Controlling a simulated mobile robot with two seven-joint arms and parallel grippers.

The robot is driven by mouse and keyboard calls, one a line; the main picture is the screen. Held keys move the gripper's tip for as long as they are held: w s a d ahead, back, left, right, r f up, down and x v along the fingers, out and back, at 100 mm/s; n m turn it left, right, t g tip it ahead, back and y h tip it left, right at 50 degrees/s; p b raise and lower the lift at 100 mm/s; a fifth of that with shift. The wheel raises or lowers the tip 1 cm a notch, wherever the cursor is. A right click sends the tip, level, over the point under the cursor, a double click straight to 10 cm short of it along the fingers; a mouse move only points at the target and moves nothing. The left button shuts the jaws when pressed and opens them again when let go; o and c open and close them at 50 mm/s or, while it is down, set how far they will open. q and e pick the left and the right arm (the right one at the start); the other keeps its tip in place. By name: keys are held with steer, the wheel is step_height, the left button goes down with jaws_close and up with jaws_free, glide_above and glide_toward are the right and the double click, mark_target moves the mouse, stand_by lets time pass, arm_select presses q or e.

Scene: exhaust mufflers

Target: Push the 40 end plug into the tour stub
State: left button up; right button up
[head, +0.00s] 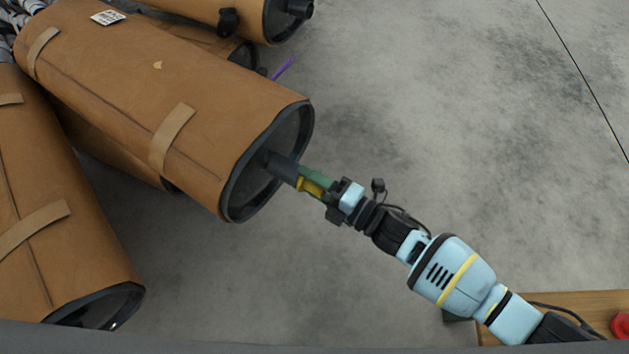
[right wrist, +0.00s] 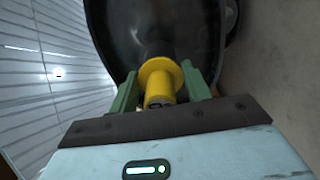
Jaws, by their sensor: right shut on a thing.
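The yellow end plug (head: 307,187) is between the green fingers of my right gripper (head: 313,181), at the mouth of the dark tour stub (head: 281,166). The stub sticks out of the black end face of a brown-wrapped muffler (head: 190,100). In the right wrist view the plug's flange and marked body (right wrist: 158,82) show between the two green fingers, with the dark stub (right wrist: 158,50) right behind. The flange looks close to the stub mouth; I cannot tell how deep the plug sits. My left gripper is not in view.
More brown-wrapped mufflers lie at the left (head: 60,230) and at the top (head: 215,12). A wooden surface (head: 575,303) with a red object (head: 620,324) is at the lower right. The grey floor (head: 450,90) to the right is clear.

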steer(key=shift+w+a, duration=0.2)
steer(key=shift+a, duration=0.1)
steer(key=o, duration=1)
steer(key=shift+d, duration=0.1)
steer(key=shift+p+v, duration=1.45)
steer(key=shift+v, duration=2.4)
